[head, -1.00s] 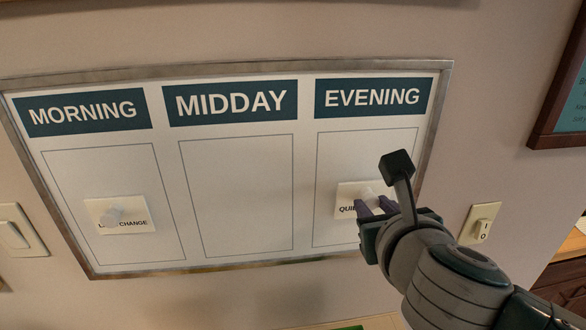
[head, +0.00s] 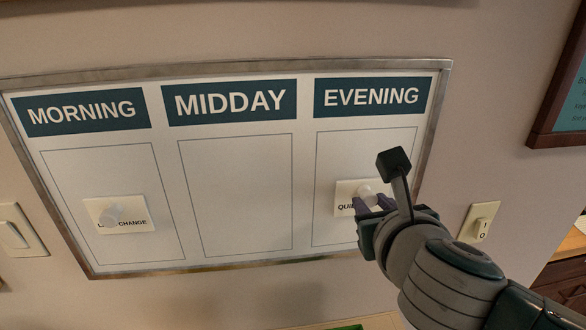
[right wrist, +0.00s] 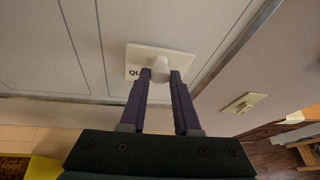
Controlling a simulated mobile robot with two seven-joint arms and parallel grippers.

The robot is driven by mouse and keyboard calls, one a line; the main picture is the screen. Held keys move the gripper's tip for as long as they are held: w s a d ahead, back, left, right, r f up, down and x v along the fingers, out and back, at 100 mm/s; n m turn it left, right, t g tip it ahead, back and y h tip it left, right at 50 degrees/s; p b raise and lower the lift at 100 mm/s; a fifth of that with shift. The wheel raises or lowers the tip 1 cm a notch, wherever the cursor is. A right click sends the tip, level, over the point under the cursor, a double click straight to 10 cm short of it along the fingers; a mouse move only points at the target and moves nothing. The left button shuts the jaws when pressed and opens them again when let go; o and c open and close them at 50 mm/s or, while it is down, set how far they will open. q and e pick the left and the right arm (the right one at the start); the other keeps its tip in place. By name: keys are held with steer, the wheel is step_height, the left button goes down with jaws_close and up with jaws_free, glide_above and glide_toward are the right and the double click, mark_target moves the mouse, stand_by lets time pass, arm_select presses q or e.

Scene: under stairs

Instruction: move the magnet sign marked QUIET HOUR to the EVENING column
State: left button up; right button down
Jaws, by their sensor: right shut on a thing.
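The QUIET HOUR sign (head: 346,192) is a white plate with a round white knob, inside the lower outlined area of the EVENING column (head: 365,150). Only the start of its lettering shows; my gripper hides the rest. My right gripper (head: 371,203) is shut on the knob, coming from the lower right. In the right wrist view the two fingers lie either side of the knob, and the sign (right wrist: 135,58) looks flat against the board. I cannot tell whether it fully touches. My left gripper is not in view.
The framed board (head: 235,195) also has a MORNING column with a sign ending in CHANGE (head: 100,213), and an empty MIDDAY column. A light switch (head: 479,222) is on the wall at right and another (head: 20,232) at left. A dark-framed notice (head: 570,105) hangs upper right.

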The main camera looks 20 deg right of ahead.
steer(key=shift+w, duration=0.1)
steer(key=shift+c, duration=0.4)
jaws_free()
stand_by(0.3)
steer(key=shift+s+a+p, duration=0.15)
steer(key=shift+s+p, duration=0.1)
steer(key=shift+s, duration=0.35)
steer(key=shift+s+a+p, duration=0.15)
steer(key=shift+s+p, duration=0.05)
steer(key=shift+s, duration=0.4)
steer(key=shift+s+a+p, duration=0.15)
steer(key=shift+s+a, duration=0.05)
steer(key=shift+s, duration=0.7)
steer(key=shift+s+a+p, duration=0.15)
steer(key=shift+s+a, duration=0.05)
steer(key=shift+s, duration=0.65)
